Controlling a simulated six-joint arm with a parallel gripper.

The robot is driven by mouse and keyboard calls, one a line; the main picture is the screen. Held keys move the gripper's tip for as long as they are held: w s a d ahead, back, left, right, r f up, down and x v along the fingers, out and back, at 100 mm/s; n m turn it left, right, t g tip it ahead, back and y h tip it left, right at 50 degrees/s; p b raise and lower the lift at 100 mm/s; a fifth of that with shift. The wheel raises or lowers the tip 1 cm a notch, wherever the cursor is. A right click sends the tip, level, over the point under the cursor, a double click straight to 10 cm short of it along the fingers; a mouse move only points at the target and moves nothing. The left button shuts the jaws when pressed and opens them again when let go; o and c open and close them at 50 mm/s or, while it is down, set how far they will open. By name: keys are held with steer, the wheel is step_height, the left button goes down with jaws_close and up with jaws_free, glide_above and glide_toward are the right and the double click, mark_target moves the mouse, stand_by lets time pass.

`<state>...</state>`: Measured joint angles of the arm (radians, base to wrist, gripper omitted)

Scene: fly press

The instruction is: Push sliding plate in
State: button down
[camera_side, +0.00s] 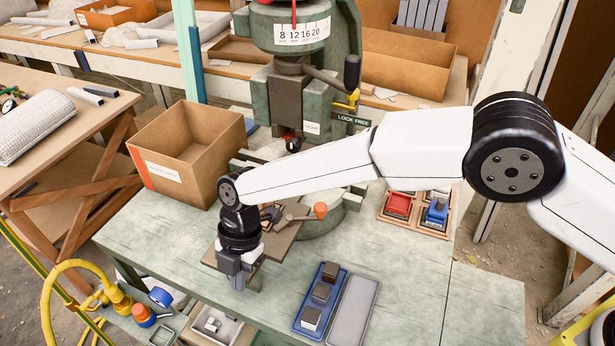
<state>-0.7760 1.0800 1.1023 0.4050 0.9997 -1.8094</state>
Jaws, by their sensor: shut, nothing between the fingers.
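The fly press (298,100) stands at the back of the green-grey bench, with its black-knobbed lever and the head above its base. The sliding plate (283,238) is a brown flat plate that sticks out at the front of the press base, partly hidden behind my wrist and arm. Some small clamp parts and an orange knob (320,210) sit at its upper right. My gripper (240,284) points down at the plate's front edge, its fingers shut and empty. I cannot tell whether the fingers touch the plate.
A cardboard box (187,150) stands left of the press. A blue tray (302,318) with several blocks and an empty grey tray (354,308) lie right of my gripper. Wooden trays (383,212) with red and blue parts lie farther right. The bench's right front is clear.

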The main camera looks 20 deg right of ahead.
mark_target(264, 238)
steer(key=w+d, duration=0.9)
steer(key=shift+w+d, duration=0.25)
steer(key=shift+s+a, duration=0.1)
steer(key=shift+s+a, duration=1.4)
steer(key=v, duration=1)
steer(key=shift+w+d, duration=0.1)
